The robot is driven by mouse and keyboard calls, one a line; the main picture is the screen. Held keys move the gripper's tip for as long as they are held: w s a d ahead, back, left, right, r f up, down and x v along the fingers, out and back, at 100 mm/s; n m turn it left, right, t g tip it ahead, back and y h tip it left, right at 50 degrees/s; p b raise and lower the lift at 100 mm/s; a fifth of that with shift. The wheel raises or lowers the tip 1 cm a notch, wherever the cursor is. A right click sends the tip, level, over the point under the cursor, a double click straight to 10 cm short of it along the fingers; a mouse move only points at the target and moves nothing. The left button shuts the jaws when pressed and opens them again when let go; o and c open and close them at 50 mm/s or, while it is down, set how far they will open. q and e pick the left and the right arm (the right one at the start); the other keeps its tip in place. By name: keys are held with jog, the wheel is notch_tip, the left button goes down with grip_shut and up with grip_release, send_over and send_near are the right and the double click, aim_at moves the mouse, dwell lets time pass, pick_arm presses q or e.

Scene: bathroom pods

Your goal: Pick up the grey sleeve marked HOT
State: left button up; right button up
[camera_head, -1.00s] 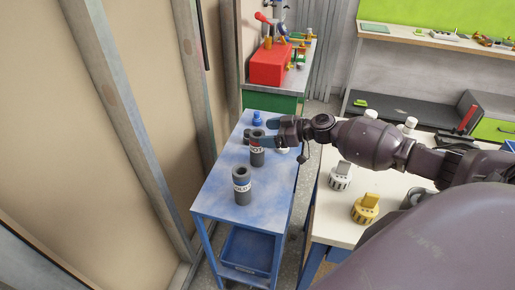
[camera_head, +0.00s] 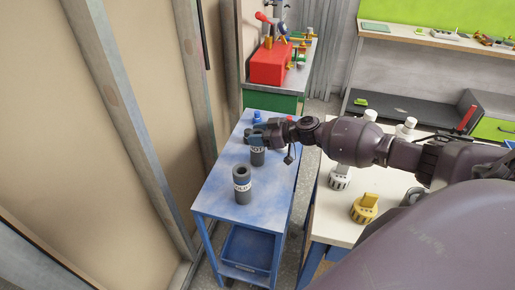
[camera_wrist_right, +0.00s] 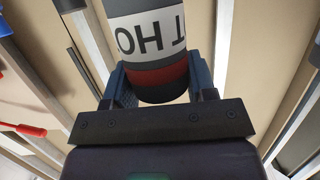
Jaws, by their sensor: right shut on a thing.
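The grey sleeve marked HOT (camera_head: 257,158) stands upright on or just above the blue cart, behind a second grey sleeve with a COLD label (camera_head: 242,186). My right gripper (camera_head: 257,138) is at the top of the HOT sleeve. The right wrist view shows the sleeve (camera_wrist_right: 150,40) with its upside-down HOT label and a dark red band. The blue fingers of the right gripper (camera_wrist_right: 160,82) are shut on it, one on each side. I cannot tell whether its base touches the cart. My left gripper is not in view.
The blue cart (camera_head: 215,190) has free room left of the sleeves. A blue object (camera_head: 257,117) stands behind the gripper. A cream table (camera_head: 335,225) with yellow and white pieces is at the right. A red box (camera_head: 268,65) stands farther back.

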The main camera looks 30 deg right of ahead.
jog(key=shift+c, duration=1.2)
